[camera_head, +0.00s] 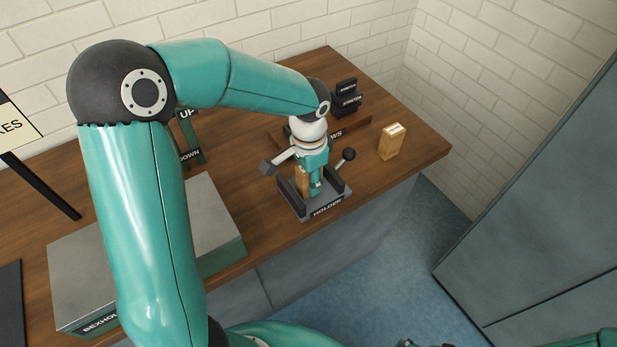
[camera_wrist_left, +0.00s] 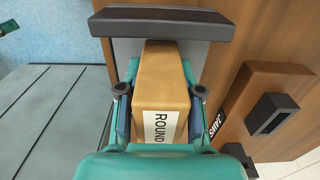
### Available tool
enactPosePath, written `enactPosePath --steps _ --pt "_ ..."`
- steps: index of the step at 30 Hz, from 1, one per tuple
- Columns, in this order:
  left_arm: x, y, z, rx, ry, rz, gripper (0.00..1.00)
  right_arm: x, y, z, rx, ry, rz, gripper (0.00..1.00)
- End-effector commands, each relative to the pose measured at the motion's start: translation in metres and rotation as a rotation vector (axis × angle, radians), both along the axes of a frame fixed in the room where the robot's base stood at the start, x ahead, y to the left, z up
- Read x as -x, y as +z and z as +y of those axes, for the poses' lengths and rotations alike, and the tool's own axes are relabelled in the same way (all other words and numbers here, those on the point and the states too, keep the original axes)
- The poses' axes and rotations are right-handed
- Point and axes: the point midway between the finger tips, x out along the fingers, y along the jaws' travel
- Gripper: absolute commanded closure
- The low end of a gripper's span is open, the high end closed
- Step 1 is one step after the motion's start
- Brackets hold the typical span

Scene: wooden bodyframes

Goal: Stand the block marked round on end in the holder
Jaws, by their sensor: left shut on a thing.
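The wooden block marked ROUND (camera_wrist_left: 165,85) fills the left wrist view, its white label facing the camera. My left gripper (camera_wrist_left: 158,100) is shut on it, one finger on each side. In the head view the block (camera_head: 302,180) is upright beside the teal fingers of my left gripper (camera_head: 315,183), between the dark walls of the grey holder (camera_head: 326,208). The holder's dark wall (camera_wrist_left: 175,22) also crosses the top of the left wrist view. Whether the block's lower end touches the holder floor is hidden.
Another wooden block (camera_head: 392,142) with a white top label stands to the right on the wooden table. Behind the holder are a brown piece labelled JAWS (camera_head: 350,126) and dark labelled blocks (camera_head: 346,100). A grey box (camera_head: 215,220) stands at the left.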

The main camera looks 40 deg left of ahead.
Motion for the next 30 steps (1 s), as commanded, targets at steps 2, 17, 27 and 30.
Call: enactPosePath --steps 2,17,27,30 --pt "-0.0001 0.0003 -0.0001 0.0 0.0 -0.001 1.0 0.0 0.0 0.0 0.0 0.0 0.0 0.24" --pt "-0.0003 0.0002 -0.0004 0.0 -0.001 0.0 0.35 0.0 0.0 0.0 0.0 0.0 0.0 0.24" --pt "-0.0001 0.0 -0.0005 0.0 -0.001 0.0 0.06 0.0 0.0 0.0 0.0 0.0 0.0 0.24" --pt "-0.0001 0.0 -0.0005 0.0 -0.001 0.0 0.06 0.0 0.0 0.0 0.0 0.0 0.0 0.24"
